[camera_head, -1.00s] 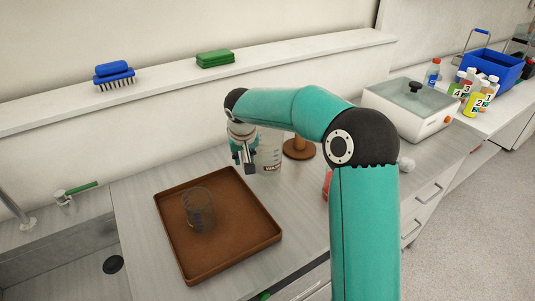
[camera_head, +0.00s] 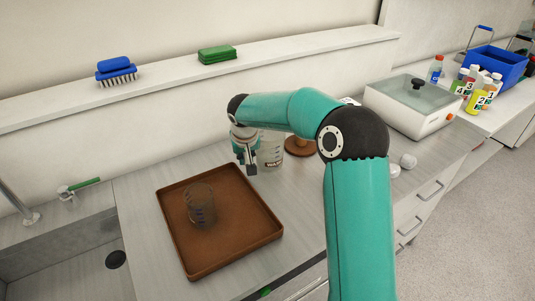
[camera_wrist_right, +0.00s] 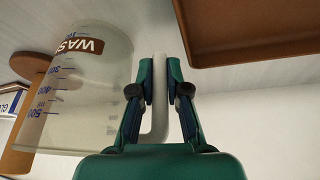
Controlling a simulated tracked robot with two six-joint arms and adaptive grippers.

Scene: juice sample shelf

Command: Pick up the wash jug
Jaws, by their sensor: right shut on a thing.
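The wash jug (camera_head: 273,150) is a clear, pale jug with a brown label and blue scale marks. It stands at the back of the counter, just behind the brown tray, partly hidden by my gripper and arm. In the right wrist view the jug (camera_wrist_right: 85,95) fills the left side, with its label reading "WAS" in part. My right gripper (camera_head: 249,168) is at the jug's left side. In the wrist view its fingers (camera_wrist_right: 160,85) are shut on the jug's pale handle, one on each side. I cannot tell whether the jug's base touches the counter. My left gripper is out of view.
A brown tray (camera_head: 262,240) holding a clear beaker (camera_head: 201,204) lies in front of the jug. A brown round stand (camera_head: 300,149) is close behind the jug's right side. A white lidded device (camera_head: 412,107) stands farther right. The sink is at left.

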